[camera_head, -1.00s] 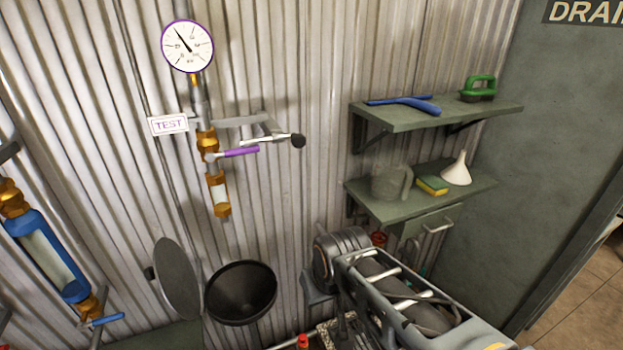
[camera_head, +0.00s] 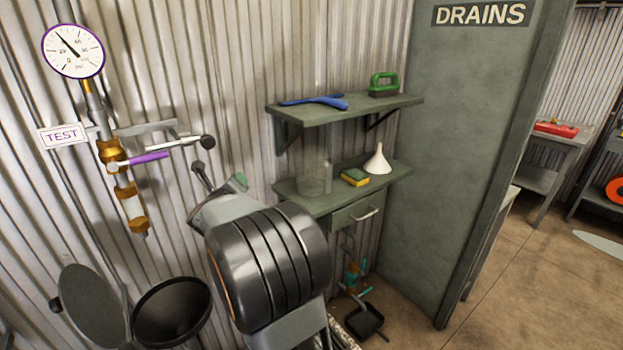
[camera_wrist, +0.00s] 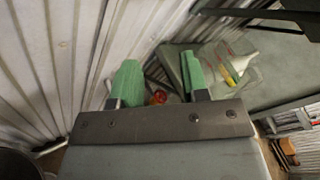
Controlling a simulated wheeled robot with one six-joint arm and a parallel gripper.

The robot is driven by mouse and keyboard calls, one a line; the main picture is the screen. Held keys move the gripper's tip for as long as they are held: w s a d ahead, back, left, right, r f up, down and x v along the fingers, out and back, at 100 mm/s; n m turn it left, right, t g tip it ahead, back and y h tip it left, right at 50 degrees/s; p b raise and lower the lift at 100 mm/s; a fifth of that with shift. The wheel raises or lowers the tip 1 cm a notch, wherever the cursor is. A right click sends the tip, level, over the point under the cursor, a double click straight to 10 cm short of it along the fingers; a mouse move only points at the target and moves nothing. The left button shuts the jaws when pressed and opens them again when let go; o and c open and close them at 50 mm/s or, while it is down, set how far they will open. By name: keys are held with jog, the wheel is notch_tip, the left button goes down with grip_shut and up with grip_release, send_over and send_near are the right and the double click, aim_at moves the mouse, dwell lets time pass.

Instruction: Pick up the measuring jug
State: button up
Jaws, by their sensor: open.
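The measuring jug (camera_head: 314,179) is clear and see-through. It stands upright at the left end of the lower wall shelf (camera_head: 398,171). In the wrist view the jug (camera_wrist: 219,60) shows faintly at the upper right, beyond my right-hand finger. My gripper (camera_wrist: 160,80) has green fingers spread apart with nothing held between them. The jug is not between the fingers. In the head view my dark wrist hides most of the gripper, left of and in front of the shelf.
A yellow-green sponge (camera_head: 354,177) and a white funnel (camera_head: 378,160) stand right of the jug. The upper shelf (camera_head: 345,110) holds a blue tool (camera_head: 315,101) and a green-handled brush (camera_head: 383,85). A gauge (camera_head: 73,51) and purple-handled valve (camera_head: 150,158) are on the left.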

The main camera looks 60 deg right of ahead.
jog(key=s+d+f+m+g+h, duration=0.3)
jog(key=s+d+m+g, duration=0.3)
jog(key=m, duration=0.4)
jog(key=m+g, duration=0.9)
send_near(328, 191)
notch_tip(328, 191, up, 3)
jog(key=w+a, duration=0.1)
jog(key=a, duration=0.2)
jog(key=x, duration=0.5)
jog(key=p+x, duration=0.1)
jog(key=x, duration=0.2)
jog(key=shift+f, duration=0.25)
jog(key=shift+p+x, duration=1.05)
jog(key=shift+x, duration=1.85)
jog(key=shift+w, duration=0.2)
grip_shut()
